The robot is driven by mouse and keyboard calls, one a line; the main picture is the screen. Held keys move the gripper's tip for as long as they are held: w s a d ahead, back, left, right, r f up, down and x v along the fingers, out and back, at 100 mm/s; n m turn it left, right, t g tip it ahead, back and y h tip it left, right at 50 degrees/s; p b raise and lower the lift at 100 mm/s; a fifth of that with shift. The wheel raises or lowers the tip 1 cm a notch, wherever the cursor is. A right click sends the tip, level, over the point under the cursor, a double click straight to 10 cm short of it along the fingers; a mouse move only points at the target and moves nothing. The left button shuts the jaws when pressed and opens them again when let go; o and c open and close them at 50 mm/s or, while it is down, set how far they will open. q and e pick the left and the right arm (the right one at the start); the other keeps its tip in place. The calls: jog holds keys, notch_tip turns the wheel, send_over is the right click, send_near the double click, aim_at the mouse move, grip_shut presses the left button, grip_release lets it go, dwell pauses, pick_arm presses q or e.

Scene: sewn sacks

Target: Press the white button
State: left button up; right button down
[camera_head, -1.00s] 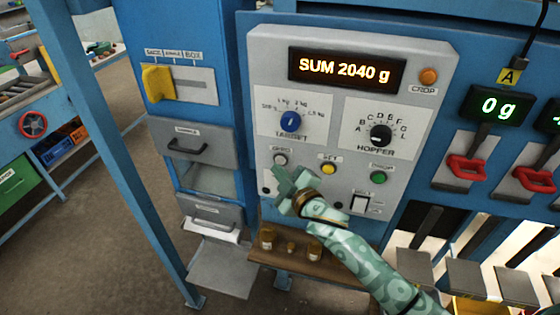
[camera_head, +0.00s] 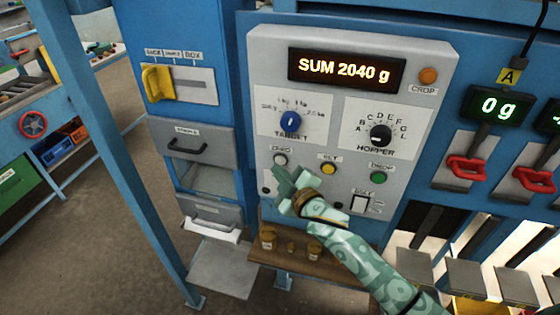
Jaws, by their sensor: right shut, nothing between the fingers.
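The white button (camera_head: 280,159), a small round one under a label, sits on the grey control panel (camera_head: 262,133) below the blue target knob. My right gripper (camera_head: 281,176) is shut and empty. It is in front of the panel with its fingertips just below the white button, pointing up toward it. The button's face still shows; I cannot tell whether the fingertips touch the panel. My left gripper is not in view.
A yellow button (camera_head: 329,169) and a green button (camera_head: 377,177) lie to the right on the same panel. A white rocker switch (camera_head: 359,203) is below them. A brown shelf with small weights (camera_head: 314,250) stands under the gripper. The display (camera_head: 346,69) reads SUM 2040 g.

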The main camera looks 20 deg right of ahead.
jog(key=shift+w+d, duration=0.1)
jog(key=shift+w, duration=0.05)
dwell(0.6)
jog(key=shift+w+d, duration=0.15)
jog(key=shift+w, duration=0.1)
jog(key=shift+w+d, duration=0.25)
jog(key=shift+w, duration=0.05)
dwell(0.8)
dwell(0.3)
jog(key=shift+s+a+p, duration=0.45)
jog(key=shift+s+p, duration=0.1)
jog(key=shift+s, duration=0.15)
jog(key=s+a, duration=0.1)
jog(key=s, duration=0.1)
jog(key=s+a+p, duration=0.1)
jog(key=s, duration=0.1)
jog(key=shift+a, duration=0.4)
